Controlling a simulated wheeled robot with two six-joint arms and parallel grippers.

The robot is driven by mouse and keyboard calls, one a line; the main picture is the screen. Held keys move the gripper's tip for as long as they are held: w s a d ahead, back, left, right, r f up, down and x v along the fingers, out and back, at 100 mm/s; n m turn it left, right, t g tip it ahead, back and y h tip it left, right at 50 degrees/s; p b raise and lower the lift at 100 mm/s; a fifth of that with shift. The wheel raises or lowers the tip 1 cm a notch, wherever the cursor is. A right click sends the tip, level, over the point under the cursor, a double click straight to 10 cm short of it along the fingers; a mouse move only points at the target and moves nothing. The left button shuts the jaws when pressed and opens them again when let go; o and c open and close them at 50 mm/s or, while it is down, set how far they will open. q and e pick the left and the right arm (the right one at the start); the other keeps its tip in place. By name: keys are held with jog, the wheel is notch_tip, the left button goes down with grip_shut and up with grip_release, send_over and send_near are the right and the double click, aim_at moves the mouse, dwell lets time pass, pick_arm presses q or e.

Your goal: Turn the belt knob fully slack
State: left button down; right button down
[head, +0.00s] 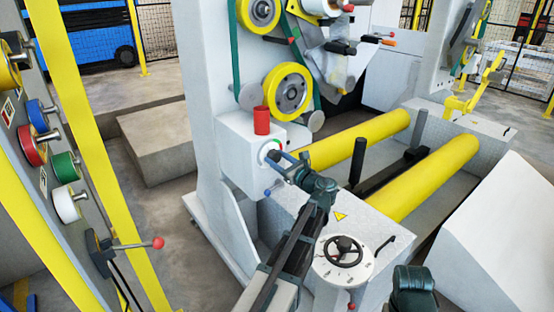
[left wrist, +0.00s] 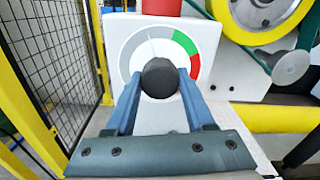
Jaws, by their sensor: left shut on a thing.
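The belt knob (left wrist: 160,78) is a round black knob at the centre of a dial (left wrist: 126,62) in the left wrist view. The dial has grey, green and red sectors. Its thin needle points up and slightly left, in the grey part. My left gripper (left wrist: 159,98) has its two blue fingers shut on the knob, one on each side. In the head view my left gripper (head: 279,159) reaches the front of the white box (head: 238,160) that carries the dial. The knob is mostly hidden there by the fingers. My right gripper's fingers do not show.
Yellow rollers (head: 355,140) lie to the right. A black handwheel (head: 343,250) on a round plate is near my left arm.

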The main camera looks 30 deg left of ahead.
pick_arm(q)
jog(key=n, duration=1.1)
jog(key=shift+n, duration=0.3)
jog(key=n, duration=1.1)
dwell(0.4)
jog(key=shift+c, duration=1.3)
grip_release()
